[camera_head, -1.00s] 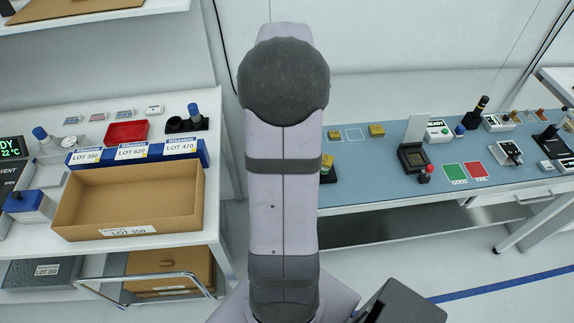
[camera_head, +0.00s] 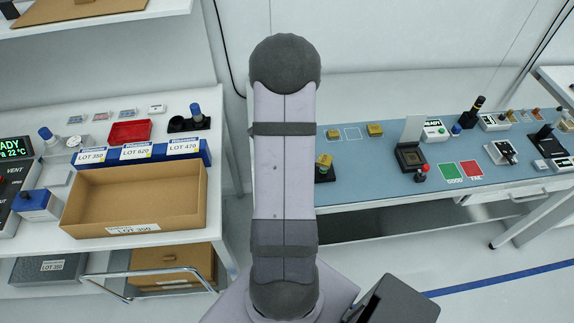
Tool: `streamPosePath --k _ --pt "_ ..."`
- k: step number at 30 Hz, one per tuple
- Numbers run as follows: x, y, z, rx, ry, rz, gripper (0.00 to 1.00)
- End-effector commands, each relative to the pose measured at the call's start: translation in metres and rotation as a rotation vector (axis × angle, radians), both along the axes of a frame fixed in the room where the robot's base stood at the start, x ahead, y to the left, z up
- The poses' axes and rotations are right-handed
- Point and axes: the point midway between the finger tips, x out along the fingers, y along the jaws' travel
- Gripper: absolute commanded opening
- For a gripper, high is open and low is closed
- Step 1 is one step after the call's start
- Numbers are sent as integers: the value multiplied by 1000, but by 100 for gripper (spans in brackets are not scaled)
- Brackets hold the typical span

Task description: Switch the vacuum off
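No control marked as the vacuum can be made out. At the left edge a dark unit (camera_head: 12,180) has a green display that ends in "READY" and "22 °C", with "VENT" printed below it; the picture's edge cuts it off. On the right bench a small white unit (camera_head: 436,131) also reads "READY". My arm stands in the middle of the view and hides part of the bench. My gripper does not show, so whether it is open or shut is hidden.
The left table holds a cardboard box (camera_head: 137,230), a red tray (camera_head: 129,131) and a blue lot-labelled rack. The blue bench (camera_head: 365,185) carries a dark socket with a raised lid (camera_head: 412,130), green GOOD (camera_head: 451,171) and red FAIL pads, and yellow parts.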

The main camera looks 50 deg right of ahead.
Motion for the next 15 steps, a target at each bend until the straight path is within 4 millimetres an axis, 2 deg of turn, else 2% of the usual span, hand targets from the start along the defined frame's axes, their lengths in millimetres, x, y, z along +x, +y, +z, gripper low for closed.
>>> streamPosePath --k 15 --pt "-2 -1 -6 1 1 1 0"
